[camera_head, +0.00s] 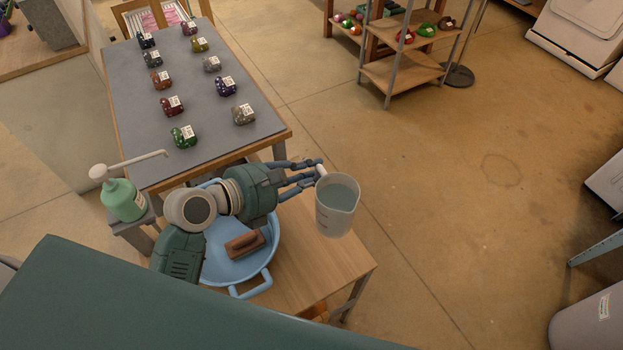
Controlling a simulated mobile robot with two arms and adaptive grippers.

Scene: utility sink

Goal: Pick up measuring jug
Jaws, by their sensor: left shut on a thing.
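The measuring jug (337,208) is a clear, whitish vessel with marks on its side, and it looks nearly upright near the right end of the wooden bench. My left gripper (318,171) reaches in from the left and is shut on the jug's handle at its upper left side. Whether the jug's base touches the bench or hangs above it, I cannot tell. My right gripper is not in view.
A blue basin (252,287) with a brown brush-like block (245,244) sits under my left arm on the wooden bench (300,268). A green pump bottle (123,199) stands left. A grey-topped table (190,75) holds several labelled items.

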